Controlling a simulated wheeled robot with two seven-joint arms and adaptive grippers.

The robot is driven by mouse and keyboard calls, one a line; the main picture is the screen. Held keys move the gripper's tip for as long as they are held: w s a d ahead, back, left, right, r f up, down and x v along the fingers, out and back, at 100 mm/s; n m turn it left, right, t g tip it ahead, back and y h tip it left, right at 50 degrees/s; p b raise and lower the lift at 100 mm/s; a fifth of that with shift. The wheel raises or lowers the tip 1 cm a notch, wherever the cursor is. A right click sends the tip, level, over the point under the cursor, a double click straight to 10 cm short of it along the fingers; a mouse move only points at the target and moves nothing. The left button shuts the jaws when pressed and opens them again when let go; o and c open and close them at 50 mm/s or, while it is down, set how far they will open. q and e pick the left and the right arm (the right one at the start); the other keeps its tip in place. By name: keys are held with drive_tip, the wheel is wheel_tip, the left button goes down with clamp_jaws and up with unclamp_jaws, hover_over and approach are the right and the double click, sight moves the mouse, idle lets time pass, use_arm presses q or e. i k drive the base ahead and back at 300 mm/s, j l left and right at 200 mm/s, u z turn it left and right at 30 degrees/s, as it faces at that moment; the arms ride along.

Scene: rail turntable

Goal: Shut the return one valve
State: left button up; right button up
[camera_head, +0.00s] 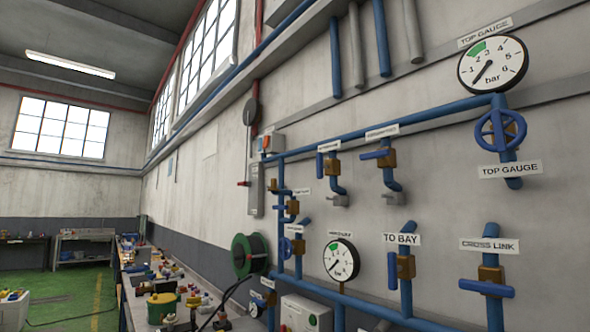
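I cannot make out a label reading return one; several small labels are too small to read. In the head view, one valve with a blue lever and brass body (332,167) sits under a small label (328,146), its lever upright along the pipe. To its right, another valve (388,158) has its blue lever roughly level, across the pipe. The TO BAY valve (407,267) has its lever upright along the pipe. The CROSS LINK valve (490,275) has its lever across the pipe. Neither of my grippers is in view.
A blue handwheel (501,130) sits under the top gauge (492,64). A smaller gauge (341,260) is lower down. A green hose reel (249,255) and a cluttered workbench (140,290) stand left of the pipes. Green floor (65,290) is open at far left.

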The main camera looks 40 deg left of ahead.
sight(320, 165)
drive_tip(key=u, duration=1)
